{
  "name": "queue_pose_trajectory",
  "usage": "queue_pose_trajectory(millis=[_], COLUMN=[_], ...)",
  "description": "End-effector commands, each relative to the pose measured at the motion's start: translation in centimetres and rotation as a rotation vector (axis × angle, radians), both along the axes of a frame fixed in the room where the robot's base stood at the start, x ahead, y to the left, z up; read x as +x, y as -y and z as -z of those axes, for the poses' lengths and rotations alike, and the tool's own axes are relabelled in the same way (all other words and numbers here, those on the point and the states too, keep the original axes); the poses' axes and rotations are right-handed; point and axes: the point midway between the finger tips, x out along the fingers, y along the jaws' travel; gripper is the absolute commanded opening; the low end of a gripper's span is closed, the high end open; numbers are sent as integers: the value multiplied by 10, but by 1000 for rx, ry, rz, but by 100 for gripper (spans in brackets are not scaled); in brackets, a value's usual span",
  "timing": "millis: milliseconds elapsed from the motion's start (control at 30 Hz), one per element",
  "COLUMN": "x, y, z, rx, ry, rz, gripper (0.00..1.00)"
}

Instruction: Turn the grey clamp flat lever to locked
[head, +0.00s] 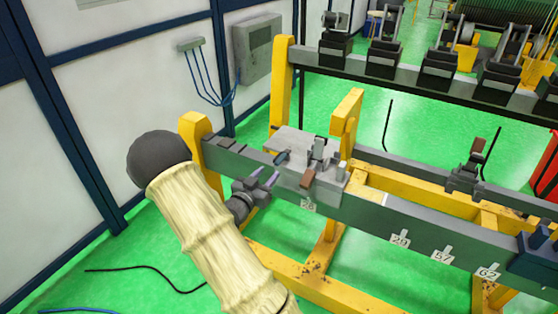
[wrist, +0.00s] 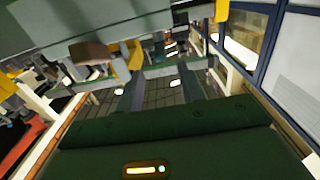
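The grey clamp (head: 300,148) sits on the left end of the long grey beam. A flat lever with a brown end (head: 308,178) sticks out at its front edge; the brown end also shows in the wrist view (wrist: 90,53). An upright dark part (head: 318,150) stands on the clamp, and a small dark piece (head: 282,157) lies at its left. My gripper (head: 266,181) is just left of the clamp, in front of the beam. In the wrist view its two fingers (wrist: 160,88) are apart with nothing between them. I cannot tell whether they touch the clamp.
A rear rail (head: 420,80) holds several dark clamps. A wall with a grey box (head: 257,48) stands at left.

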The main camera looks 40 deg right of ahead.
Motion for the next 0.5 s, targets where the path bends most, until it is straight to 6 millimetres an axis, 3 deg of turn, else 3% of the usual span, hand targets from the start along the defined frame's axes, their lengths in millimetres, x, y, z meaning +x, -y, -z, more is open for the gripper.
queue_pose_trajectory(millis=[300,500], x=[21,30], y=[53,74], z=[-1,0], rx=[-1,0], ry=[0,0], rz=[2,1], gripper=[38,38])
